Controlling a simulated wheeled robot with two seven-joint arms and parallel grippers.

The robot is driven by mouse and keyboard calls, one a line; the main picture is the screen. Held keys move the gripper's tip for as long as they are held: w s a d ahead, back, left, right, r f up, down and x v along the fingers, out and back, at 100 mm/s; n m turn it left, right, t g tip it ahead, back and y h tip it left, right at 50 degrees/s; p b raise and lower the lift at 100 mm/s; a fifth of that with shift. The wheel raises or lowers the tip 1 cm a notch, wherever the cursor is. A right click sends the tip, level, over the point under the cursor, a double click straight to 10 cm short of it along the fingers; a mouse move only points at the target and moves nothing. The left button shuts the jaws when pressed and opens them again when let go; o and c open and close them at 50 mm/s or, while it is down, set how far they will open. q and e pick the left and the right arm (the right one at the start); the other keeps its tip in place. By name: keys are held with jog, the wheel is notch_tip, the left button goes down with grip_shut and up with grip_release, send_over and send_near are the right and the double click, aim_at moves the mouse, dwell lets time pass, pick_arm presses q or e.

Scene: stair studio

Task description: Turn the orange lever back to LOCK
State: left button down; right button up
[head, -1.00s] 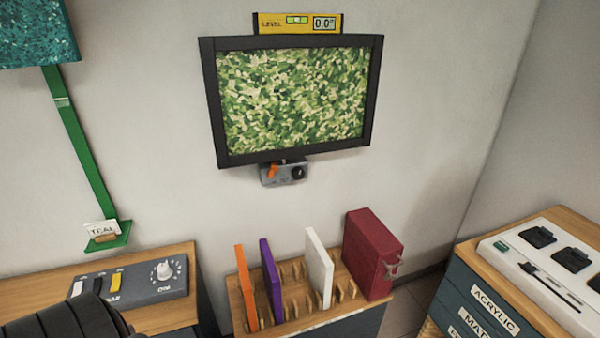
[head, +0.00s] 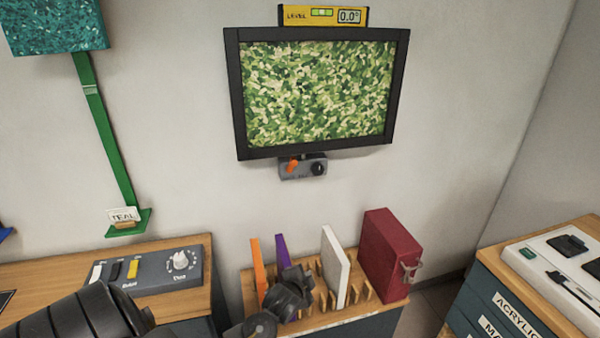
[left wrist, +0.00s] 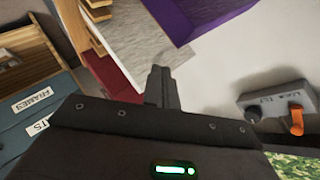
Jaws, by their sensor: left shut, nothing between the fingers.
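The orange lever (head: 292,165) sits on the left part of a small grey box (head: 304,171) under the framed green picture. In the left wrist view the lever (left wrist: 297,121) sticks out at one end of the grey box (left wrist: 270,103). Dark lettering is on the box, too small to read surely, so I cannot tell which mark the lever points to. My left gripper (head: 292,278) is in front of the canvas rack, below the box and apart from it. Its fingers (left wrist: 161,82) are shut and empty in the left wrist view. My right gripper is not in view.
The framed green picture (head: 315,97) has a yellow level (head: 322,15) on top. Below, a wooden rack (head: 330,318) holds orange, purple, white and dark red panels. A control box (head: 150,277) is at left, a drawer cabinet (head: 500,300) at right.

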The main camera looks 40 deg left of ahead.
aim_at(292, 165)
pick_arm(q)
jog(key=w+a+r+m+t+y, duration=0.1)
jog(key=w+a+r+t, duration=0.1)
jog(key=r, duration=0.7)
jog(key=w+a+r+m+t+y, duration=0.1)
jog(key=w+a+r+t, duration=0.1)
jog(key=r, duration=0.7)
jog(key=w+a+r+m+t+y, duration=0.1)
jog(key=w+a+r+t+y, duration=0.1)
jog(key=r, duration=0.6)
jog(key=shift+w+a+r, duration=0.4)
jog(key=shift+w+a, duration=0.4)
jog(key=shift+a, duration=0.05)
jog(key=shift+w, duration=0.1)
jog(key=r+p+x, duration=0.1)
jog(key=p+x, duration=0.2)
jog(key=x, duration=0.7)
jog(key=s+a, duration=0.1)
jog(key=s+a+f+p, duration=0.1)
jog(key=shift+s+a+f, duration=0.35)
jog(key=shift+s+a, duration=0.05)
